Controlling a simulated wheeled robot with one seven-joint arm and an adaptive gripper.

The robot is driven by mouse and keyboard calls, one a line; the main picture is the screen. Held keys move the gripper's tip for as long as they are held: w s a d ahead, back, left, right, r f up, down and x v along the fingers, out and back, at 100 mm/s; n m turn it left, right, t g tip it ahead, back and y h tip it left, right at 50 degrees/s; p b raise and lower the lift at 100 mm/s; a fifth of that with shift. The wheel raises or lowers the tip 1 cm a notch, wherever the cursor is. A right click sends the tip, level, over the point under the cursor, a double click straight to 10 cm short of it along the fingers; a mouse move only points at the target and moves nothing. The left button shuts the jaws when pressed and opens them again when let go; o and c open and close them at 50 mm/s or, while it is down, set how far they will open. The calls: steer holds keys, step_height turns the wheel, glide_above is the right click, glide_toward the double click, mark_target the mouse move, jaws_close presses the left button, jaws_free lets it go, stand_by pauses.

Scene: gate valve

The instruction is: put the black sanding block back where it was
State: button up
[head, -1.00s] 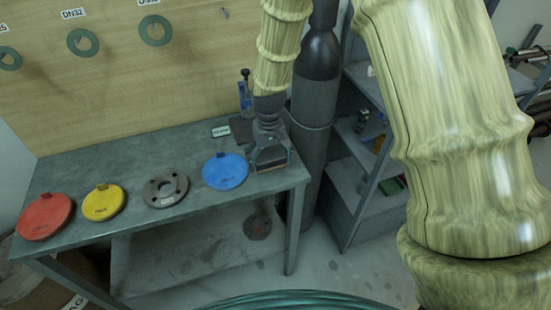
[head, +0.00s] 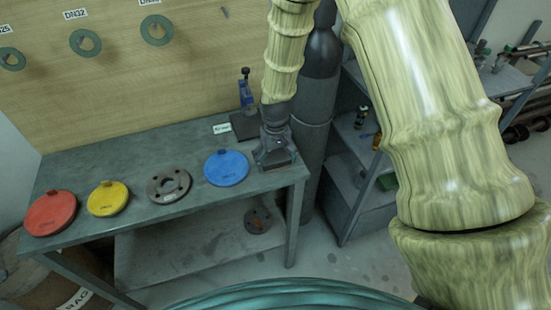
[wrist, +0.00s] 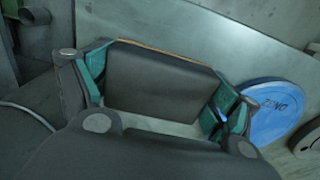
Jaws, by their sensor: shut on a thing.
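The black sanding block (wrist: 160,82) lies between the green-padded fingers of my gripper (wrist: 158,98) in the wrist view. A thin tan edge shows along its far side. In the head view my gripper (head: 274,153) points down at the right end of the grey workbench (head: 120,160), to the right of the blue disc. There the block is mostly hidden by the gripper. It is at or just above the bench top; I cannot tell if it touches.
A blue disc (head: 226,168), a grey flange (head: 168,185), a yellow disc (head: 108,199) and a red disc (head: 50,213) line the bench front. A dark cylinder (head: 312,115) stands close by on the right, beside shelves (head: 350,180).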

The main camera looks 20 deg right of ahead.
mark_target(275, 157)
steer(key=shift+f, duration=0.15)
steer(key=o, duration=1.1)
step_height(275, 157, up, 12)
steer(key=b, duration=0.4)
steer(key=shift+r, duration=0.2)
